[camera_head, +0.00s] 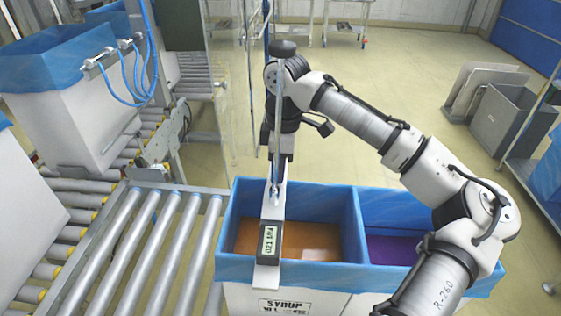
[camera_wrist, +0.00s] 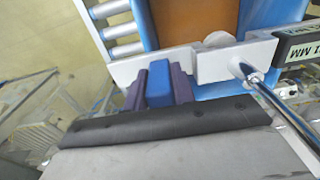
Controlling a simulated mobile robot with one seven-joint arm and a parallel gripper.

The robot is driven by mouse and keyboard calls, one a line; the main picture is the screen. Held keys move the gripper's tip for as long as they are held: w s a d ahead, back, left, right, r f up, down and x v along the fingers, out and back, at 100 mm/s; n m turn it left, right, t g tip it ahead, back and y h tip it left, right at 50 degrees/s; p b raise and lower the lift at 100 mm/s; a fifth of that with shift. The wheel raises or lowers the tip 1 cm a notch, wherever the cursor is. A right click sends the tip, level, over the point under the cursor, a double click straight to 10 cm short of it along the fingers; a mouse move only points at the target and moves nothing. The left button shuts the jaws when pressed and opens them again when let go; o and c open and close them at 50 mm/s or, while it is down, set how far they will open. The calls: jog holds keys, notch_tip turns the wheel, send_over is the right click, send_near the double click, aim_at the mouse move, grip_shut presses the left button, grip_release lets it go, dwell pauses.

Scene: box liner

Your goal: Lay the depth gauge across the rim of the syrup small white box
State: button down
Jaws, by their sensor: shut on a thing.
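The depth gauge is a pale metal bar (camera_head: 268,279) with a dark display block, an upright thin rod and a dark knob on top. In the head view it spans the left, blue-lined compartment of the white box (camera_head: 243,299) marked SYRUP, from the back rim to the front rim. I cannot tell if it touches both rims. In the wrist view my gripper (camera_wrist: 160,84), with blue and purple fingers, is shut on the bar (camera_wrist: 125,70) near one end. In the head view the gripper is above the back rim, its fingertips mostly hidden. Orange-brown content (camera_head: 310,240) shows inside.
A purple-filled compartment (camera_head: 391,250) adjoins on the right, partly behind my arm. Roller conveyors (camera_head: 130,245) run on the left, with another blue-lined white box (camera_head: 70,115) beyond. A clear upright panel (camera_head: 230,75) stands behind left. Grey bins (camera_head: 495,118) stand at right.

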jog(key=c, duration=1.1)
grip_release()
jog(key=r, duration=0.4)
jog(key=r+b, duration=0.1)
jog(key=r, duration=0.8)
jog(key=shift+d+r, duration=0.4)
